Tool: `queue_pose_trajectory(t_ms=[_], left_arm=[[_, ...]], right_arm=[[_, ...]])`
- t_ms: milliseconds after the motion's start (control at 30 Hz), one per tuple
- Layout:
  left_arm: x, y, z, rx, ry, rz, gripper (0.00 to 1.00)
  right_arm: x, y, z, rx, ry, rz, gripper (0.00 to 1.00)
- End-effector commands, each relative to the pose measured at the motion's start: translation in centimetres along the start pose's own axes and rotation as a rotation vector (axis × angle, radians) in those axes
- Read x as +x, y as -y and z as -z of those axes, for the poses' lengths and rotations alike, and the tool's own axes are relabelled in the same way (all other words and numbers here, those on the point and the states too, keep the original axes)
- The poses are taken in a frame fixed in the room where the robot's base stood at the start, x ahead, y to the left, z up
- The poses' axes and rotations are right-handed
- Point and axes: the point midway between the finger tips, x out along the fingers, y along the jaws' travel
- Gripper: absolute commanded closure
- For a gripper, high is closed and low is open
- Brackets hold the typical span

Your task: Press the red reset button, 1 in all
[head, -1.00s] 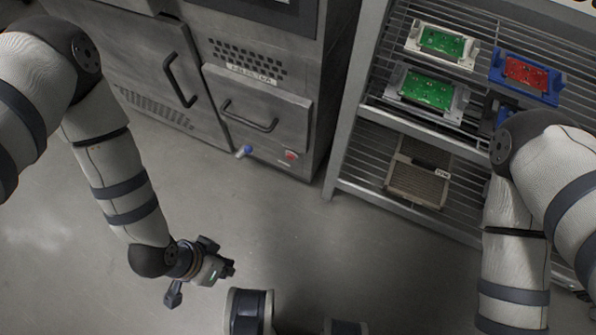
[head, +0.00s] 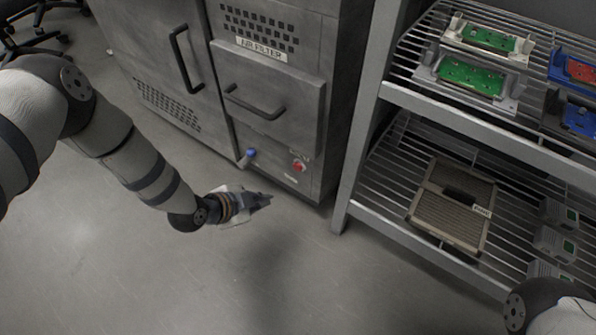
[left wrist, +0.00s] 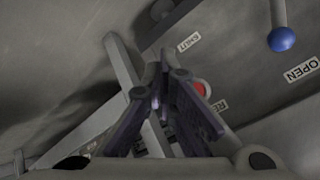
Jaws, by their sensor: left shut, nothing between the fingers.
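The red reset button (head: 298,166) is on the lower right front of the grey machine cabinet in the head view. It also shows in the left wrist view (left wrist: 201,89), just right of the fingers and partly hidden by them, beside a label that is partly covered. My left gripper (head: 266,199) is shut and empty. It is below and to the left of the button in the head view, apart from it. Its fingers (left wrist: 160,88) show close together in the left wrist view. My right gripper is not in view; only part of my right arm shows at the bottom right.
A valve with a blue knob (head: 251,153) sticks out left of the button; its knob also shows in the left wrist view (left wrist: 282,39). A drawer handle (head: 257,105) is above. A wire rack (head: 340,200) with board fixtures and a filter (head: 452,207) stands to the right. Floor in front is clear.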

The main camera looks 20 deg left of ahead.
Motion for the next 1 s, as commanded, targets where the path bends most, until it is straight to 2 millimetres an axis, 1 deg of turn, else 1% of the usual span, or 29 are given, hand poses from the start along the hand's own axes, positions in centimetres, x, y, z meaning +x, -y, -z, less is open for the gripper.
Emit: queue_pose_trajectory(t_ms=[167, 500, 633, 800, 1000], left_arm=[[0.6, 0.1, 0.2, -0.001, 0.001, -0.002, 1.0], [4.2, 2.5, 2.4, -0.004, 0.002, -0.003, 1.0], [5.2, 3.3, 3.4, -0.001, 0.002, -0.004, 1.0], [6.0, 4.1, 4.2, -0.002, 0.002, -0.003, 1.0], [6.2, 4.3, 4.4, -0.004, 0.002, -0.004, 1.0]], right_arm=[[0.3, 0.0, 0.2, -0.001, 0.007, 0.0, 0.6], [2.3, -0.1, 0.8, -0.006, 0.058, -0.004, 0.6], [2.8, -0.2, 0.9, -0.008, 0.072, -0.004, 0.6], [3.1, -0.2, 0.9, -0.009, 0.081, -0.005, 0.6], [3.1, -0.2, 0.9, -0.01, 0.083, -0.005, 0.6]])
